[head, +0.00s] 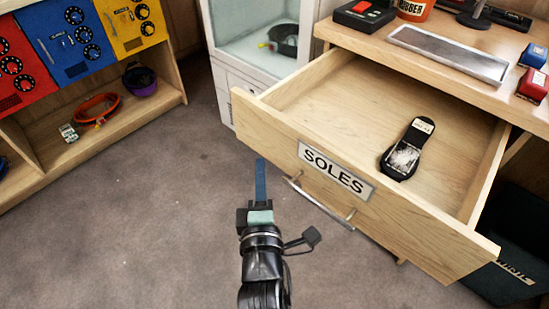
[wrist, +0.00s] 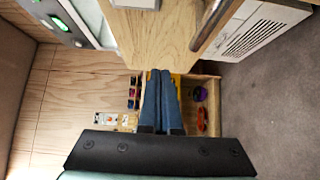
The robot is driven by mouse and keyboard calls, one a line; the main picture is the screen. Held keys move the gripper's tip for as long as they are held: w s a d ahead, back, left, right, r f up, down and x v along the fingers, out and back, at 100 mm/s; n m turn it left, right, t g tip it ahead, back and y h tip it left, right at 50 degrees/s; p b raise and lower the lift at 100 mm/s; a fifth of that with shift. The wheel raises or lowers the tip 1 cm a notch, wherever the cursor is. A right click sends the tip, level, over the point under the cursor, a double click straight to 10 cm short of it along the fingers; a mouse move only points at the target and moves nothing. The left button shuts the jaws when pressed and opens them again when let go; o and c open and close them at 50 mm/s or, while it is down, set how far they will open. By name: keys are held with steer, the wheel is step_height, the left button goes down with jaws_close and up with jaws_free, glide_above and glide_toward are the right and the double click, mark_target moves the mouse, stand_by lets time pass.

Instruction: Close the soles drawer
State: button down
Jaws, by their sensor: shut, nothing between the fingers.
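The soles drawer (head: 410,218) is a pale wooden drawer pulled well out of the bench, with a "SOLES" label (head: 336,171) and a metal bar handle (head: 318,204) on its front. A black sole (head: 407,150) lies inside. My gripper (head: 260,163) is shut and empty, its blue fingers together, left of the label and handle in the head view. In the wrist view my fingertips (wrist: 161,74) lie at the lower edge of the drawer's wood (wrist: 155,38), with the handle (wrist: 210,25) to the right. I cannot tell whether they touch the drawer.
The workbench top (head: 352,36) above the drawer holds a metal tray (head: 450,54) and small boxes. A white glass-fronted cabinet (head: 228,78) stands behind the drawer's left side. A wooden shelf unit (head: 150,93) is at the left. The grey floor (head: 130,220) between is clear.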

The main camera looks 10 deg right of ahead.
mark_target(274, 143)
steer(key=shift+w+d, duration=1.55)
steer(key=shift+d, duration=0.1)
steer(key=shift+w+b, duration=0.1)
steer(key=shift+b, duration=0.2)
